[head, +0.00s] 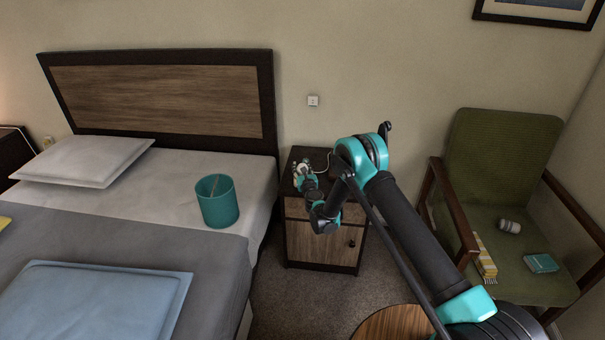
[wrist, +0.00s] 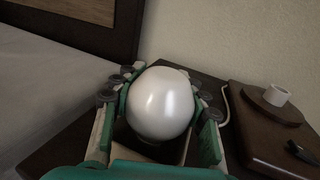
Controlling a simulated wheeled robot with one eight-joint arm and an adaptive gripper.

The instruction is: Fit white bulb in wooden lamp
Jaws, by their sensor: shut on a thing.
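My gripper (wrist: 160,100) is shut on the white bulb (wrist: 160,103), a smooth glossy globe between its teal fingers. The bulb's lower end is mostly hidden by the gripper. The wooden lamp (wrist: 260,132) is a dark brown block at the right of the wrist view, with a round disc and an upright, empty white socket (wrist: 277,94) on top. The bulb is apart from the socket, to its left in that view. In the head view my gripper (head: 303,174) is over the nightstand, and my arm hides part of the top there.
The nightstand (head: 326,244) stands between the bed (head: 260,185) and a green armchair (head: 500,150). A white cable (wrist: 224,104) runs behind the lamp. A small black part (wrist: 300,152) is on the lamp block. A teal bin (head: 217,203) stands on the bed.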

